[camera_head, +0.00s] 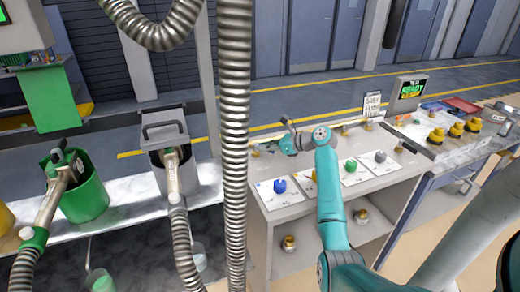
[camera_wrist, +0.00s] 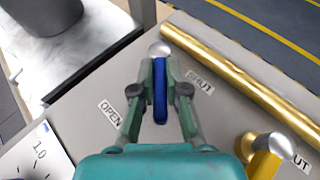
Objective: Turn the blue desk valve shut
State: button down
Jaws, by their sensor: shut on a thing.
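The blue valve handle (camera_wrist: 160,98) stands between my gripper's two fingers in the wrist view. My gripper (camera_wrist: 160,68) is shut on it, with one finger on each side. The silver rounded end of the valve (camera_wrist: 160,48) shows just past the fingertips. The handle points toward my wrist, between the OPEN label (camera_wrist: 110,113) at the left and the SHUT label (camera_wrist: 201,82) at the right. In the head view my gripper (camera_head: 284,140) is over the back left of the desk, and the blue handle cannot be made out there.
A gold pipe (camera_wrist: 245,80) runs along the desk's back edge. A yellow valve handle (camera_wrist: 264,163) is close at the right. Cards with blue (camera_head: 280,186), green (camera_head: 351,165) and grey (camera_head: 380,157) pieces lie on the desk (camera_head: 290,212). A lit display (camera_head: 410,90) stands behind.

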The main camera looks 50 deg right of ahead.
dwell(0.3)
jog(key=c, duration=1.2)
grip_release()
jog(key=shift+v, duration=3.65)
